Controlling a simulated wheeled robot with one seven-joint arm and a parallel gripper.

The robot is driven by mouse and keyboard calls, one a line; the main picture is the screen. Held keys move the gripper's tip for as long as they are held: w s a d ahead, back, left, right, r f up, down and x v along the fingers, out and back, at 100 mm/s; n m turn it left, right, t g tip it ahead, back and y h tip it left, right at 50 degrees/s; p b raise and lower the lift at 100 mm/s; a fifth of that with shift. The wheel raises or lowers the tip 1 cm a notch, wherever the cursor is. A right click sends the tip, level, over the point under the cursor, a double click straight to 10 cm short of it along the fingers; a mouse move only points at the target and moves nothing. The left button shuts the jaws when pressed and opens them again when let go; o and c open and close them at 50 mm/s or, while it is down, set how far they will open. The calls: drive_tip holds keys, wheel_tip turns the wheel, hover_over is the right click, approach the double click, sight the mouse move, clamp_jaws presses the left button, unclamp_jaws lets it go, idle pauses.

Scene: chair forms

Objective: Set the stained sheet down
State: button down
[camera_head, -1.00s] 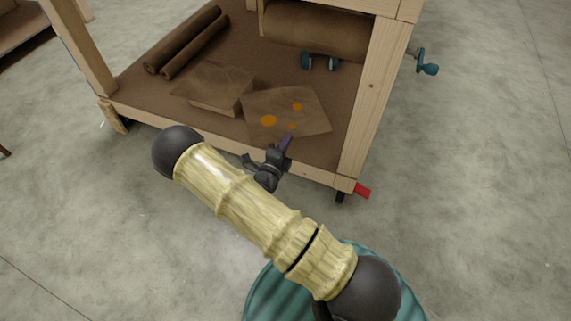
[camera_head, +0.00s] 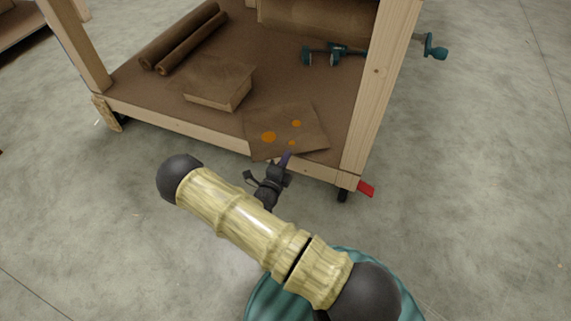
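The stained sheet (camera_head: 283,122) is brown with several orange spots. It lies over the front part of the brown shelf (camera_head: 178,108), and its front left corner hangs past the shelf's wooden front edge. My gripper (camera_head: 285,161) is at the sheet's front edge, with a purple fingertip against or just under it. The fingers are small and partly covered by the sheet, so I cannot tell whether they grip it.
A stack of brown sheets (camera_head: 219,85) lies left of the stained sheet. Two brown rolls (camera_head: 180,37) lie at the back left. A teal device (camera_head: 335,53) is at the back right. A wooden post (camera_head: 375,85) stands at the right corner, with a red piece (camera_head: 365,188) by its foot.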

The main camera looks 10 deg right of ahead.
drive_tip(key=shift+f, duration=0.85)
drive_tip(key=shift+f, duration=0.15)
drive_tip(key=c, duration=1.7)
unclamp_jaws()
drive_tip(key=p+v, duration=0.6)
drive_tip(key=v, duration=0.6)
